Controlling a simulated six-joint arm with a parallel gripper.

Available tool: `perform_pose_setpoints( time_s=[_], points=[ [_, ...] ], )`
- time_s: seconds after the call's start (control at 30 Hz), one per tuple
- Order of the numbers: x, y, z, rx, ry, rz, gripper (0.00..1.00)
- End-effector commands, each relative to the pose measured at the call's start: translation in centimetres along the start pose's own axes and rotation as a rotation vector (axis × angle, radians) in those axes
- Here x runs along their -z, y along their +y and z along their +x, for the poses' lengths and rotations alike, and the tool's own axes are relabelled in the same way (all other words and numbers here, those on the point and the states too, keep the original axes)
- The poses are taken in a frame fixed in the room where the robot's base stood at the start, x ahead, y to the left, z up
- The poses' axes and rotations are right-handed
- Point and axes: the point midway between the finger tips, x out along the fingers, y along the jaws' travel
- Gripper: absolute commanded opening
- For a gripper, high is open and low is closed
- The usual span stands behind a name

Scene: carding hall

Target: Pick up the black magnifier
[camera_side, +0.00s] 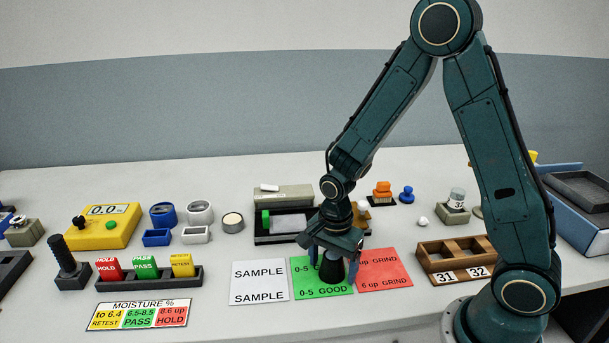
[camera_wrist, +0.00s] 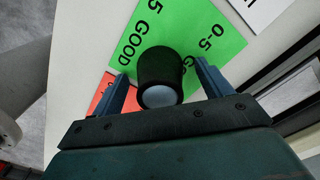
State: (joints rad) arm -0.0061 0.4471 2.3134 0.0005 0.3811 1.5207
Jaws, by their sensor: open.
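The black magnifier (camera_side: 331,268) is a short dark cylinder standing on the green "0-5 GOOD" card. In the wrist view the magnifier (camera_wrist: 160,76) shows its dark side and a pale, round lens end facing the camera. My gripper (camera_side: 333,262) is over the green card with its fingers down around the magnifier. In the wrist view my gripper (camera_wrist: 162,82) is open, with one blue finger on each side of the magnifier. A gap shows between each finger and the magnifier there.
The green card (camera_side: 309,286) lies between the white SAMPLE card (camera_side: 259,282) and the red GRIND card (camera_side: 394,280). A wooden compartment tray (camera_side: 436,265) stands to the right.

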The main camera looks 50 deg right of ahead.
Motion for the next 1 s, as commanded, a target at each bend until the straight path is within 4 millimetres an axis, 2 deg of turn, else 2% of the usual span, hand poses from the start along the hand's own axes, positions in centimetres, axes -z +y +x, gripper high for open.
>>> perform_pose_setpoints(
  time_s=[0.1, 0.3, 0.37, 0.77, 1.0],
  points=[
    [0.0, 0.0, 0.0, 0.0, 0.0, 0.0, 0.78],
    [0.0, 0.0, 0.0, 0.0, 0.0, 0.0, 0.39],
    [0.0, 0.0, 0.0, 0.0, 0.0, 0.0, 0.29],
    [0.0, 0.0, -0.3, 0.001, 0.0, 0.0, 0.28],
    [0.0, -0.1, -1.7, 0.004, 0.0, 0.0, 0.28]
  ],
)
